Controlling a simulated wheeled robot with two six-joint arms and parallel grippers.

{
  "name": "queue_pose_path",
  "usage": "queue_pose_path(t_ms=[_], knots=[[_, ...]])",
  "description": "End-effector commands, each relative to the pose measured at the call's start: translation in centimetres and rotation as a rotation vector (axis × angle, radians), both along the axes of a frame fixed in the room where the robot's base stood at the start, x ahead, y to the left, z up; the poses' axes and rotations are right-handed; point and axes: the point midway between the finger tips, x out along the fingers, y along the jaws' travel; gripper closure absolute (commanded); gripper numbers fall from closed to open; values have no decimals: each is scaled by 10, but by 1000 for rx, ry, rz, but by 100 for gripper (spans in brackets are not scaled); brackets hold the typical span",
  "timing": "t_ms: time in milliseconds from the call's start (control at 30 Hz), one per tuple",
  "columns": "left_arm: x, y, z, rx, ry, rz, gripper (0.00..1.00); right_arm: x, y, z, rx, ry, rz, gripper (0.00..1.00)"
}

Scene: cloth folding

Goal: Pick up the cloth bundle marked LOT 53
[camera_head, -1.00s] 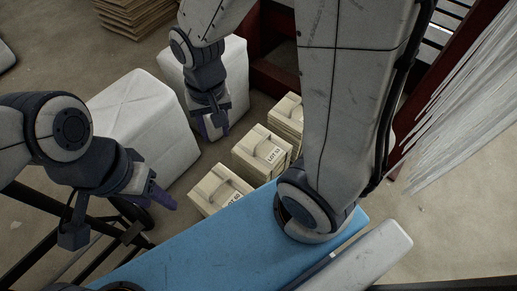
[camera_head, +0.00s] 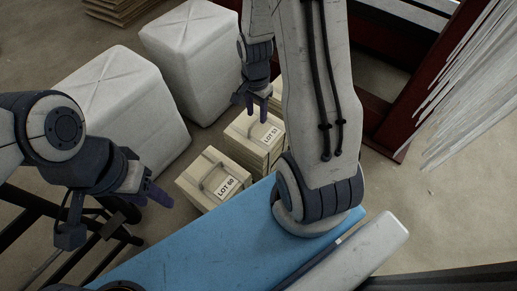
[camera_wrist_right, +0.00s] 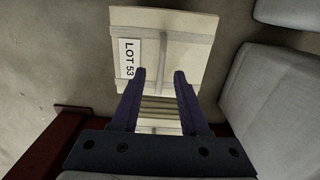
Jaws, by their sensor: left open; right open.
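The cloth bundle marked LOT 53 (camera_head: 245,132) is a cream, layered stack with a strap across its top and a white label. It stands on the floor in the middle of the head view. My right gripper (camera_head: 257,115) points down over it, open and empty. In the right wrist view, the open fingertips (camera_wrist_right: 159,73) lie over the near part of the bundle's top (camera_wrist_right: 190,55), with the strap running between them and the LOT 53 label left of them. Whether they touch it cannot be told. My left gripper (camera_head: 160,196) is open and empty at the left.
A similar bundle, its label apparently LOT 60 (camera_head: 205,172), stands close in front. Two large white wrapped blocks (camera_head: 110,105) (camera_head: 190,55) stand left of the bundles. A dark red frame (camera_head: 425,92) stands at the right. A blue surface (camera_head: 190,248) is in front.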

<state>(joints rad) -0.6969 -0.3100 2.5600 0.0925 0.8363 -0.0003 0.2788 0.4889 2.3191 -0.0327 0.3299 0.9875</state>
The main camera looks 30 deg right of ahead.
Motion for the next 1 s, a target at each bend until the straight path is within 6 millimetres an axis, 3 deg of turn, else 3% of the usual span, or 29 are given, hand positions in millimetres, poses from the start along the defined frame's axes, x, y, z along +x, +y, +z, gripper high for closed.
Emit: queue_pose_path(t_ms=[300, 633, 667, 767, 1000], knots=[[0, 1, -42, 0, 0, 0, 50, 3, -6, -42, 1, 1, 1, 55], [0, 1, -45, 0, 0, 0, 50, 3, -6, -48, 1, 0, 1, 55], [0, 1, -45, 0, 0, 0, 50, 3, -6, -48, 1, 0, 1, 59], [0, 1, -45, 0, 0, 0, 50, 3, -6, -47, 1, 0, 1, 98], [0, 0, -45, 0, 0, 0, 50, 2, -6, -47, 1, 1, 0, 100]])
